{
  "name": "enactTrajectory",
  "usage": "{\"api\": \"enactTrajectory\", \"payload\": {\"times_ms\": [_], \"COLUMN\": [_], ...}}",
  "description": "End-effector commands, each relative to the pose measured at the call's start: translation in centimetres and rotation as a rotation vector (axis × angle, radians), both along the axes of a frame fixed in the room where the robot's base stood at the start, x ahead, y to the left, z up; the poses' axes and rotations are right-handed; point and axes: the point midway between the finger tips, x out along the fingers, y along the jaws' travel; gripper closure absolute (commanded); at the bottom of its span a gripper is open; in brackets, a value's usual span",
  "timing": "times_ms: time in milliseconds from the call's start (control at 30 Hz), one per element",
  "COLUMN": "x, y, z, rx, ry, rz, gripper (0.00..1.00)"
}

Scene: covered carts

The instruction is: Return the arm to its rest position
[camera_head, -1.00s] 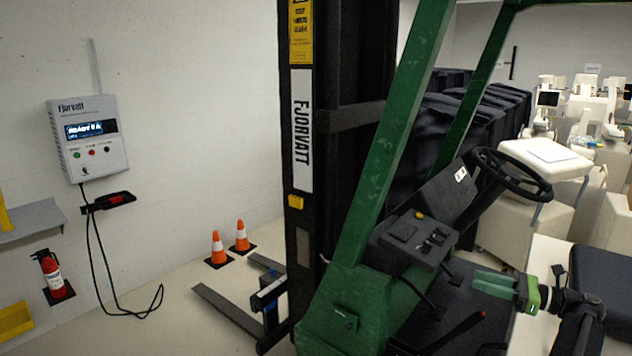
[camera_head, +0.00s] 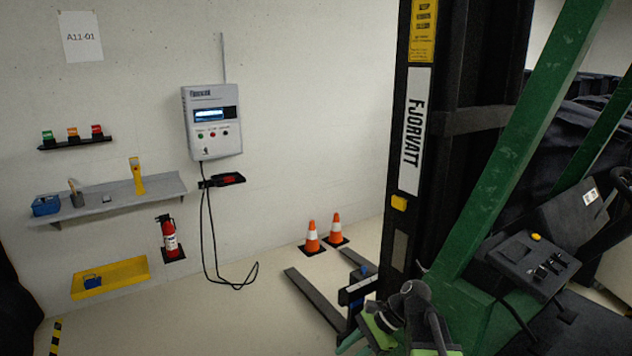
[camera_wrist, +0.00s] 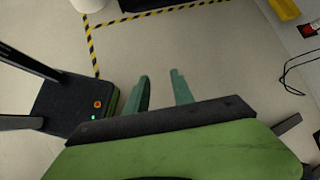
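My gripper (camera_wrist: 160,92) shows in the wrist view with its two green fingers apart and bare floor between and beyond them. Nothing is held. In the head view my arm is folded at the bottom, in front of the green forklift (camera_head: 490,210), with green and black links showing. The fingertips are hard to make out there.
The forklift's forks (camera_head: 315,300) reach out over the floor near two orange cones (camera_head: 312,238). A wall charger (camera_head: 212,125) with a hanging cable, a grey shelf (camera_head: 125,197), a fire extinguisher (camera_head: 168,237) and a yellow tray (camera_head: 110,278) are at left. Floor at centre left is clear.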

Motion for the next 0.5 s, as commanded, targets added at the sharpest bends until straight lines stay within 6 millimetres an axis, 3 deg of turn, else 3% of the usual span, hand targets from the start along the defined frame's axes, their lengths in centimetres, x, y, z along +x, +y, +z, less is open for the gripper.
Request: {"api": "enactTrajectory", "payload": {"times_ms": [33,133,333,400,500], "x": [-1.7,-3.5,-4.4,-4.1,-3.5], "y": [1.5,1.5,-5.2,-6.9,-7.9], "z": [-1.3,-3.8,-6.0,-6.1,-6.1], "rx": [-0.081,-0.253,-0.542,-0.598,-0.619], "ry": [-0.055,-0.184,-0.370,-0.409,-0.455], "rz": [0.105,0.328,0.729,0.854,0.986], "gripper": [0.71,0.71,0.71,0.71,0.71]}}
